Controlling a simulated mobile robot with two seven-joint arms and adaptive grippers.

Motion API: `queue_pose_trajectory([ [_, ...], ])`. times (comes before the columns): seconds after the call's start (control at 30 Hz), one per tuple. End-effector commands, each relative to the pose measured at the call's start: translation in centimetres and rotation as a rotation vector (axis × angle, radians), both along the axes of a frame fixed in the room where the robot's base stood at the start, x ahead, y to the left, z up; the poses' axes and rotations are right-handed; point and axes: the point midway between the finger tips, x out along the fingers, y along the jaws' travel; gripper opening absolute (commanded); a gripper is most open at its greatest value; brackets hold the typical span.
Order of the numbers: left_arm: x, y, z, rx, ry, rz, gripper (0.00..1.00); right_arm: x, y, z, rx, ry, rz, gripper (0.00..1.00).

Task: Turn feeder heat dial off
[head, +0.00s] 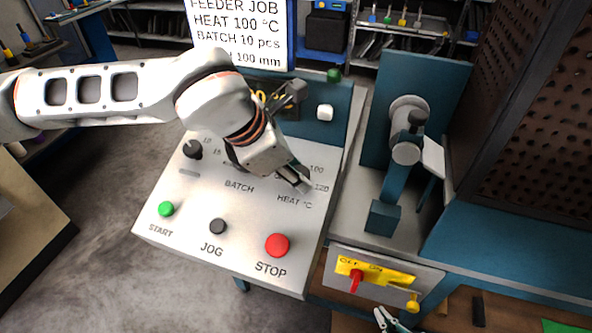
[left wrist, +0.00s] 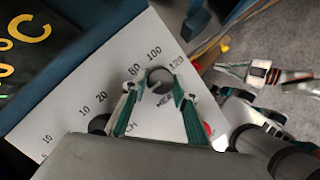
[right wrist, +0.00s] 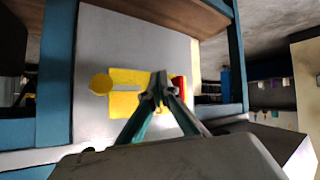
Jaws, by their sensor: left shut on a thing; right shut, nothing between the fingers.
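The feeder heat dial is a dark round knob (left wrist: 160,76) on the pale panel, with 80, 100 and 120 printed around it in the left wrist view. My left gripper (left wrist: 153,92) has a finger on either side of it and is shut on it. In the head view my left gripper (head: 297,180) hides most of the dial above the HEAT °C label. Which mark the dial points to is hard to tell. My right gripper (head: 384,318) is shut and empty, low in front of the machine; in the right wrist view its tips (right wrist: 160,90) meet before the yellow switch plate.
The panel (head: 205,226) also carries a green START button (head: 166,209), a black JOG button (head: 218,226), a red STOP button (head: 277,245) and a batch dial (head: 192,149). A yellow plate with a red switch handle (head: 355,280) is at lower right. A job sign (head: 238,40) stands behind.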

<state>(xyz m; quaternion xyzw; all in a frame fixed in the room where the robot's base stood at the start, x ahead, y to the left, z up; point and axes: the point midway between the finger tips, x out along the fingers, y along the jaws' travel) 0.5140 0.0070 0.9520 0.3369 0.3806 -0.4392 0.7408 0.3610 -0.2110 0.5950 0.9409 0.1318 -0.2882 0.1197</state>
Motion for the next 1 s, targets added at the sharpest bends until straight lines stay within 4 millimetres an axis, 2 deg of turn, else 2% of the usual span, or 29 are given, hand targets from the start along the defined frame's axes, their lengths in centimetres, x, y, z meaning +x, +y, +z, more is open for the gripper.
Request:
queue_pose_trajectory([
  [0.67,-0.17,0.02,-0.19,-0.015,0.010,0.057,0.07,-0.53,-0.05,-0.48,-0.002,0.011,0.000,0.00],
  [0.7,-0.17,0.02,-0.19,-0.015,0.011,0.057,0.36,-0.55,-0.07,-0.52,-0.003,0.012,0.000,0.00],
  [0.73,-0.17,0.02,-0.19,-0.015,0.011,0.057,0.44,-0.57,-0.07,-0.55,-0.002,0.012,0.001,0.00],
  [1.0,-0.09,0.00,-0.08,-0.016,0.008,0.056,0.45,-0.60,-0.06,-0.63,-0.003,0.014,0.000,0.00],
])
